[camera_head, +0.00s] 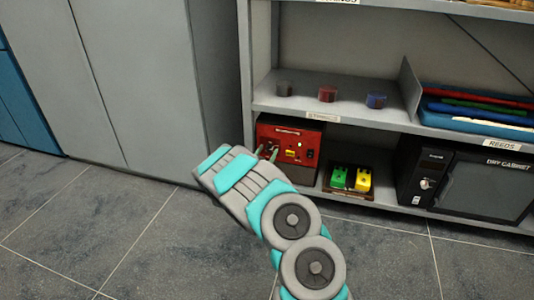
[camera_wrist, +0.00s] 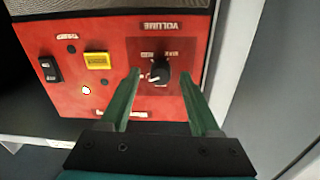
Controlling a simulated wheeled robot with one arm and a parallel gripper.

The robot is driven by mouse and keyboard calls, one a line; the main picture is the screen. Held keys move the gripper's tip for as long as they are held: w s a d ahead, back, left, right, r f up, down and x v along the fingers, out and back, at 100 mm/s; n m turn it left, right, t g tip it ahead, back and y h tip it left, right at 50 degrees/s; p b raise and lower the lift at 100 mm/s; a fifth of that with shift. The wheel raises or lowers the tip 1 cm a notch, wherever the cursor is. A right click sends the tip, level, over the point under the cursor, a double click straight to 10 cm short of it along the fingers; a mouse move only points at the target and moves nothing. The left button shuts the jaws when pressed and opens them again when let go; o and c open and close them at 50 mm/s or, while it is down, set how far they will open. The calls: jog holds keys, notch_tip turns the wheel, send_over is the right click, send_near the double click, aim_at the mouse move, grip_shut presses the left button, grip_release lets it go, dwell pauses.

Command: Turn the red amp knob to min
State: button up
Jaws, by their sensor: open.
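The red amp (camera_head: 303,137) stands on the lower shelf in the head view. Its red front (camera_wrist: 75,95) fills much of the wrist view, upside down. The black volume knob (camera_wrist: 160,71) has a white mark at its lower left in that view; the small print around it is too blurred to read surely. My gripper (camera_wrist: 159,74) is open, with one green finger on each side of the knob and a visible gap at both sides. I cannot tell how far the fingertips reach over it. In the head view my gripper (camera_head: 267,153) is at the amp's front left, where the knob is not clear.
Green (camera_head: 339,177) and yellow pedals (camera_head: 362,180) stand right of the amp, then a dry cabinet (camera_head: 480,184). The upper shelf (camera_head: 345,112) is above the amp. Floor in front is clear.

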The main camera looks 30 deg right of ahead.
grip_shut()
dwell(0.4)
jog(key=shift+n, duration=0.3)
jog(key=n, duration=0.2)
jog(key=shift+a+n+p, duration=0.1)
jog(key=shift+n+p, duration=0.2)
jog(key=n+p, duration=0.1)
jog(key=n, duration=0.2)
jog(key=shift+n, duration=0.4)
jog(key=n+p, duration=0.1)
jog(key=n, duration=0.2)
jog(key=shift+n+t+p, duration=0.3)
jog(key=shift+p, duration=0.1)
jog(key=shift+f+n+p, duration=0.1)
jog(key=shift+n+p, duration=0.6)
jog(key=shift+n, duration=1.2)
